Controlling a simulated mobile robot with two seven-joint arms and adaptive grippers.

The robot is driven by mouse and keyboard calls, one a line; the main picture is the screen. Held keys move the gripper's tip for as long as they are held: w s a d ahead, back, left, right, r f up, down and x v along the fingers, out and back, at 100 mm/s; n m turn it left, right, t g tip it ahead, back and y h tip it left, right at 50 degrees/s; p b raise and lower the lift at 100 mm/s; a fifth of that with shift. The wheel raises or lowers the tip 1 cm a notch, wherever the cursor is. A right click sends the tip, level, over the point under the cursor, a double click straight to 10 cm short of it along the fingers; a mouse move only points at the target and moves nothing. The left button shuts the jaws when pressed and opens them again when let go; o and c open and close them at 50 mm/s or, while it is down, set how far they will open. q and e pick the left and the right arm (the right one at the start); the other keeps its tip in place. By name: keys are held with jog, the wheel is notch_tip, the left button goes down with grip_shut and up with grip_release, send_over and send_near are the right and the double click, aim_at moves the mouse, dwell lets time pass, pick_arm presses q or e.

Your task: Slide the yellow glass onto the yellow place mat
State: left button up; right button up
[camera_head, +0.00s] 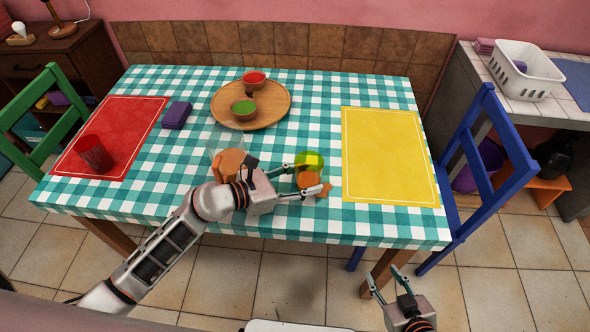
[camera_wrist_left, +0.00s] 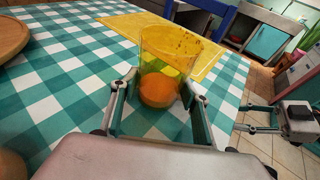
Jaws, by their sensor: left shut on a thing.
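The yellow glass (camera_head: 308,158) stands on the checked tablecloth, left of the yellow place mat (camera_head: 388,150) and apart from it. My left gripper (camera_head: 318,178) is shut on the glass, one finger on each side. In the left wrist view the see-through yellow glass (camera_wrist_left: 170,48) is upright between the fingers (camera_wrist_left: 162,92). An orange shape (camera_wrist_left: 158,90) shows at its lower part. The yellow mat (camera_wrist_left: 205,50) lies beyond it. My right gripper (camera_head: 386,280) is open and empty, below the table's front edge.
A clear container with orange contents (camera_head: 229,163) stands behind my left wrist. A round wooden board (camera_head: 275,112) holds two bowls. A purple block (camera_head: 176,115) and a red glass (camera_head: 94,154) on a red mat (camera_head: 125,120) are at left. The yellow mat is empty.

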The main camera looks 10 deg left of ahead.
aim_at(370, 190)
pick_arm(q)
jog(key=shift+w+d+p, duration=0.1)
jog(key=shift+d+p, duration=0.75)
jog(key=shift+d, duration=1.35)
jog(key=shift+d+p, duration=0.35)
jog(key=shift+d, duration=0.7)
jog(key=shift+w+d+p, duration=0.15)
jog(key=shift+d+p, duration=0.4)
jog(key=shift+d, duration=1.45)
jog(key=shift+w+d+p, duration=0.1)
jog(key=shift+d+p, duration=0.45)
jog(key=shift+d, duration=1.4)
jog(key=shift+w+d, duration=0.1)
jog(key=shift+d, duration=1.5)
pick_arm(e)
notch_tip(370, 190, up, 6)
jog(key=shift+w+r, duration=0.15)
jog(key=shift+w, duration=0.25)
pick_arm(q)
jog(key=o, duration=0.9)
